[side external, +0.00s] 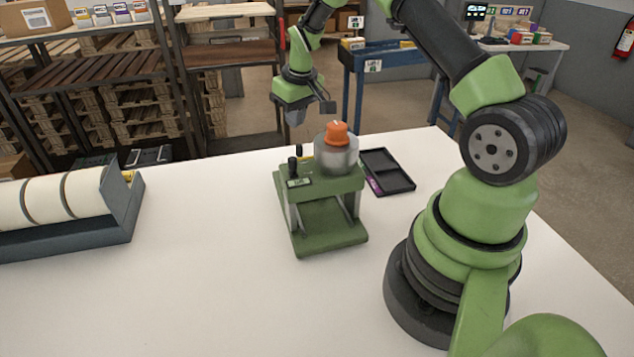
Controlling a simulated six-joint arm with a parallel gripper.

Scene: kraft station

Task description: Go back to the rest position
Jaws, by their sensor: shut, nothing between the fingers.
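My gripper (295,113) is shut and empty, pointing down at the upper middle of the side external view. It hangs above and behind the green stand (330,241), apart from it. The stand is upright on the white table and has small black knobs at its left. A clear grey cylindrical container (336,160) sits on top of the stand. An orange cap-like piece (337,134) is on the container. My gripper is to the upper left of the orange piece, not touching it in this view. The fingertips are small and partly blurred.
A black divided tray (388,172) with a purple item lies right of the stand. A grey holder (70,236) with large cream rolls (45,201) stands at the left. The white table (210,290) is bare in front. Shelves with pallets and boxes stand behind.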

